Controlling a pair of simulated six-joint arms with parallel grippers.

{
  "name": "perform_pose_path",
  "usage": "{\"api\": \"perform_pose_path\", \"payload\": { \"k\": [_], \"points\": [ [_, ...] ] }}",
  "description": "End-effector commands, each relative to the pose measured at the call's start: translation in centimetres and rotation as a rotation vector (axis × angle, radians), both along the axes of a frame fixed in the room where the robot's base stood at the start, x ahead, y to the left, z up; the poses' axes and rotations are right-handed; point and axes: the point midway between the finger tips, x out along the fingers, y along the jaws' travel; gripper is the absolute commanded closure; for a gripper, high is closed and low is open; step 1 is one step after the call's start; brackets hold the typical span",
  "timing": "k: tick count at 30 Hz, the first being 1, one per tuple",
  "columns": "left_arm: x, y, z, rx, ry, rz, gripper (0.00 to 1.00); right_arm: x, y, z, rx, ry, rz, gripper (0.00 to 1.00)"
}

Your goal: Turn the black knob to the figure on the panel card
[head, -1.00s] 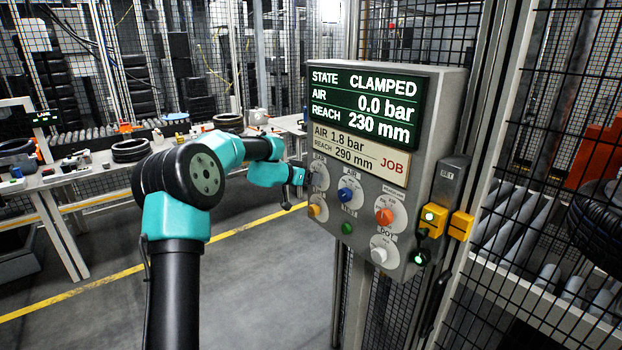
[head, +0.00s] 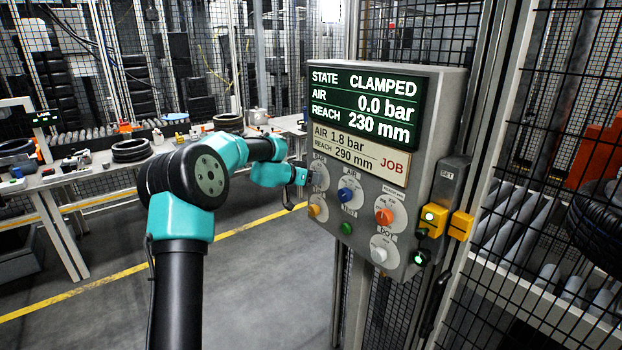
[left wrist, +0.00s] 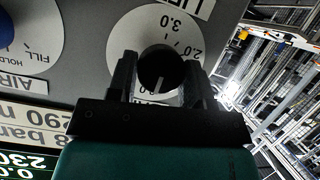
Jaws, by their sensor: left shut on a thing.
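The black knob (left wrist: 162,68) sits on a white round dial (left wrist: 125,42) in the left wrist view. The dial shows 3.0 and 2.0, with a lower figure partly hidden. The knob's pale pointer line points down in that picture, towards my gripper. My left gripper (left wrist: 160,82) is shut on the knob, one finger on each side. In the head view my left gripper (head: 303,176) is at the panel's left edge and hides the knob. The panel card (head: 360,154) reads AIR 1.8 bar, REACH 290 mm, JOB. The screen (head: 365,105) reads CLAMPED, AIR 0.0 bar, REACH 230 mm.
Close by on the panel (head: 440,110) are a blue knob (head: 345,195), an orange knob (head: 383,216), a yellow knob (head: 314,211), a green button (head: 347,229) and a white knob (head: 379,254). Wire fencing stands right of the panel. Open floor lies below my arm.

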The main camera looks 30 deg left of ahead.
Motion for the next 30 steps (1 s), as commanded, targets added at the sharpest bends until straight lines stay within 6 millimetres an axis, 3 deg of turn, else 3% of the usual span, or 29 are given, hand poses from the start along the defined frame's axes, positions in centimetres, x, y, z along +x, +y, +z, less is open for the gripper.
{"api": "perform_pose_path", "payload": {
  "k": [14, 30],
  "points": [
    [0.05, 0.18, 0.02, -0.104, 0.042, 0.0, 0.78, 0.0, 0.0, 0.0, 0.0, 0.0, 0.0, 0.57],
    [0.19, 0.44, -0.13, -0.525, 0.21, -0.001, 0.78, 0.0, 0.0, 0.0, 0.0, 0.0, 0.0, 0.57]
  ]
}}
